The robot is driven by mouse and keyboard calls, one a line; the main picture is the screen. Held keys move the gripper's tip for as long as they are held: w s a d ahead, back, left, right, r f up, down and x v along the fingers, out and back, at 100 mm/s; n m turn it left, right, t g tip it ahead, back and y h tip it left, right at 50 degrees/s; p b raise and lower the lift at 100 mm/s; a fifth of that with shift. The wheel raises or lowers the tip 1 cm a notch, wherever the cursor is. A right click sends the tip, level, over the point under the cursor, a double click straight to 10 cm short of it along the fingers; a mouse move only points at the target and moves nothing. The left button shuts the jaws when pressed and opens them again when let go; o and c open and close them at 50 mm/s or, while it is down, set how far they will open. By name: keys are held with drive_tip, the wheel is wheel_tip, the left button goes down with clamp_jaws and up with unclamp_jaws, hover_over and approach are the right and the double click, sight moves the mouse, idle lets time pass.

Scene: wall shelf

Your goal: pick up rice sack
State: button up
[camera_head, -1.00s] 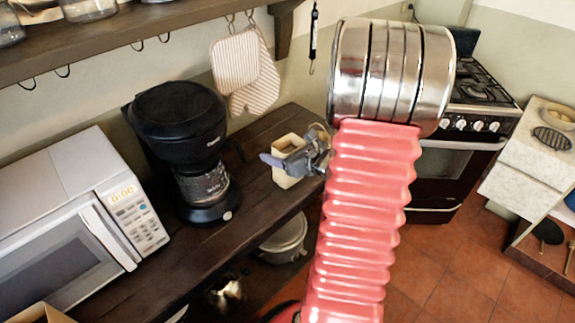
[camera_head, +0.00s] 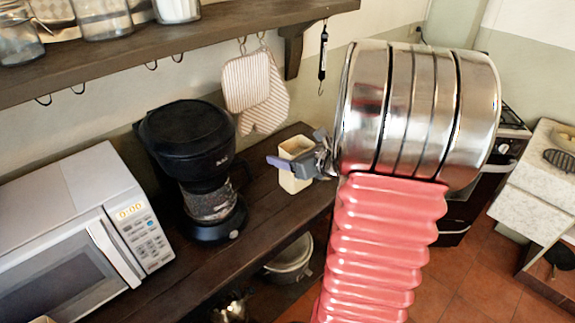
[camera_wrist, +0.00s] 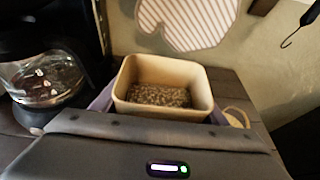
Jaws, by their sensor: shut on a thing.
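A cream, open-topped square container (camera_head: 291,181) is at the far end of the dark wooden counter in the head view. The wrist view shows the same container (camera_wrist: 160,73) from above, with brownish grains inside. No cloth sack is seen; this may be the thing called rice sack. My gripper (camera_head: 302,164) is shut on the container, with a purple-grey finger along its side. In the wrist view my gripper (camera_wrist: 160,112) wraps its near side. The container looks upright and slightly raised, but I cannot tell whether its base is clear of the counter.
A black coffee maker (camera_head: 190,130) and a white microwave (camera_head: 85,230) stand left on the counter (camera_head: 255,215). Striped oven mitts (camera_head: 255,85) hang behind the container. A shelf (camera_head: 110,55) with jars runs above. A pot (camera_head: 290,260) sits below the counter.

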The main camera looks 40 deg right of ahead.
sight(290, 144)
drive_tip(key=shift+r, duration=1.9)
drive_tip(key=shift+s, duration=0.1)
